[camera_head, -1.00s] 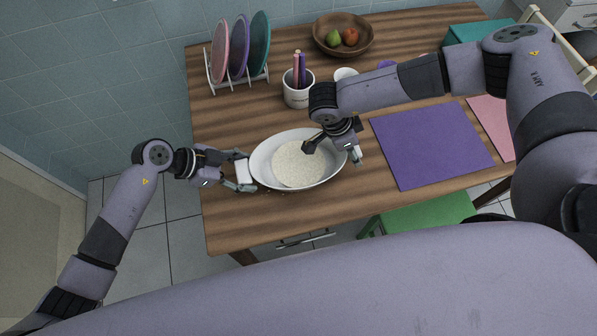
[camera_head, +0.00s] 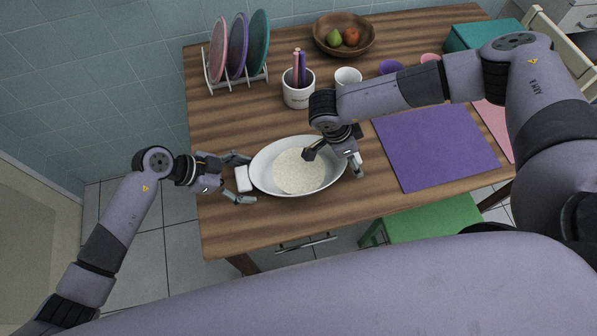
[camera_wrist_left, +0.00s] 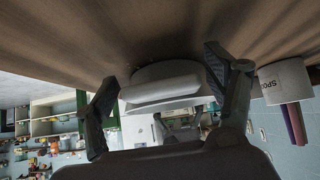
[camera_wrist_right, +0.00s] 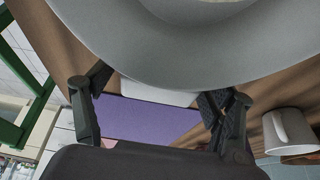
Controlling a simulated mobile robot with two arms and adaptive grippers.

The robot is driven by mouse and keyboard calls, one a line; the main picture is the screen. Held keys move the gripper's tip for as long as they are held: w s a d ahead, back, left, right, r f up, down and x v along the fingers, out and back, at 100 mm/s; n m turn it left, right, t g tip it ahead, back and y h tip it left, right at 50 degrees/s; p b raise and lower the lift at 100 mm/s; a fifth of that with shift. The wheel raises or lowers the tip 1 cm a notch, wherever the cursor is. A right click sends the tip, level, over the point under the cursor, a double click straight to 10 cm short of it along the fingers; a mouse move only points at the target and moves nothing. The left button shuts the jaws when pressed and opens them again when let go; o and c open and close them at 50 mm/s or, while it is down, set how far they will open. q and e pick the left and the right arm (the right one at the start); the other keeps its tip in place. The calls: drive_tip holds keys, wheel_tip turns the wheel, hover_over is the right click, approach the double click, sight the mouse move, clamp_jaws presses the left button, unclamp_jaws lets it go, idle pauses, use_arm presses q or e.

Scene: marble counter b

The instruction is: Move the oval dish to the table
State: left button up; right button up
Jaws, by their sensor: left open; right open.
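The white oval dish (camera_head: 262,158) sits on the wooden table with pale grainy contents in it. It has a handle at each end. My left gripper (camera_head: 243,181) is open at the dish's left end, its fingers apart on either side of the white left handle. In the left wrist view, this handle (camera_wrist_left: 160,90) shows between the spread fingers. My right gripper (camera_head: 335,158) is over the dish's right end, open. In the right wrist view, the dish (camera_wrist_right: 200,45) fills the top and its right handle (camera_wrist_right: 158,93) lies between the open fingers.
The wooden table (camera_head: 300,222) has a purple mat (camera_head: 435,145) right of the dish. Behind stand a utensil crock (camera_head: 298,92), a white mug (camera_head: 347,77), a plate rack (camera_head: 237,80) and a fruit bowl (camera_head: 343,48). A green stool (camera_head: 430,218) is at the front.

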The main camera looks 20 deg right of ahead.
drive_tip(key=shift+a+r, duration=0.1)
drive_tip(key=shift+r, duration=0.05)
use_arm(q)
drive_tip(key=v, duration=1.2)
use_arm(e)
drive_tip(key=v, duration=1.1)
drive_tip(key=shift+a+r, duration=0.2)
drive_tip(key=shift+r, duration=0.1)
